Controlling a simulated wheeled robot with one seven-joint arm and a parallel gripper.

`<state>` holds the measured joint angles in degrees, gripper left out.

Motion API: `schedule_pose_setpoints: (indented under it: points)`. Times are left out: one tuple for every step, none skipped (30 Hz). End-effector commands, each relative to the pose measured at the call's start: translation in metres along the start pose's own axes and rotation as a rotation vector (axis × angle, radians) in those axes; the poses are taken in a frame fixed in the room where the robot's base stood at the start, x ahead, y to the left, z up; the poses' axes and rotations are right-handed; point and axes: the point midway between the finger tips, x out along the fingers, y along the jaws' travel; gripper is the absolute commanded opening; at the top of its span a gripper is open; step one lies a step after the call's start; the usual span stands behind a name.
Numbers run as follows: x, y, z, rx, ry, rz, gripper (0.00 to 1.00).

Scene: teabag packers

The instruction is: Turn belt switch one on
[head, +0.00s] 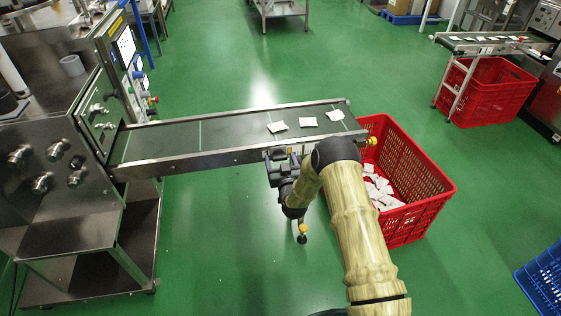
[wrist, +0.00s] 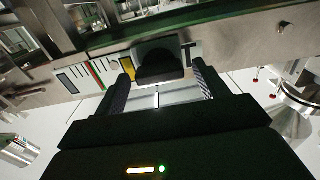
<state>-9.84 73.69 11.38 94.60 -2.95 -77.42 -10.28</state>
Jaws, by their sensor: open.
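The conveyor belt (head: 220,133) runs from the steel machine toward the red crate. My gripper (head: 281,156) is at the belt's near side rail, close to its right end. In the wrist view my open gripper (wrist: 160,86) has its two fingers spread, with a dark block (wrist: 160,66) between or just beyond them, against the metal rail. This block looks like the belt switch; I cannot tell its on or off position, or whether the fingers touch it. In the head view my gripper hides that spot.
Three white teabags (head: 308,122) lie on the belt. A red crate (head: 419,203) with several teabags stands under its right end, beside my arm. The steel machine (head: 62,160) is at left. Another belt with a red crate (head: 487,92) is at the back right. Green floor is clear in front.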

Motion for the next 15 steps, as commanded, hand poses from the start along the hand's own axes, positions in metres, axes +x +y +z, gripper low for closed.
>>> schedule_pose_setpoints:
  points:
    - [0.0004, -0.0002, 0.0, 0.0, 0.0, 0.0, 0.73]
    - [0.0004, -0.0002, 0.0, 0.0, 0.0, 0.0, 0.73]
    - [0.0003, -0.0003, 0.0, 0.0, 0.0, 0.0, 0.73]
    - [0.0003, -0.0003, -0.0001, 0.0, 0.0, 0.0, 0.73]
    - [0.0002, -0.0003, -0.0001, 0.0, 0.0, 0.0, 0.73]
    - [0.0002, -0.0002, -0.0001, 0.0, 0.0, 0.0, 0.73]
    - [0.0002, -0.0002, -0.0001, 0.0, 0.0, 0.0, 0.69]
    - [0.0001, -0.0002, -0.0001, 0.0, 0.0, 0.0, 0.63]
    - [0.0001, -0.0002, -0.0002, 0.0, 0.0, 0.0, 0.55]
    - [0.0001, -0.0002, -0.0002, 0.0, 0.0, 0.0, 0.49]
    - [0.0001, -0.0002, -0.0002, 0.0, 0.0, 0.0, 0.43]
    - [0.0001, -0.0002, -0.0002, 0.0, 0.0, 0.0, 0.35]
    - [0.0001, -0.0002, -0.0002, 0.0, 0.0, 0.0, 0.3]
    - [0.0, -0.0002, -0.0002, 0.0, 0.0, 0.0, 0.28]
    - [0.0, -0.0002, -0.0003, 0.0, 0.0, 0.0, 0.28]
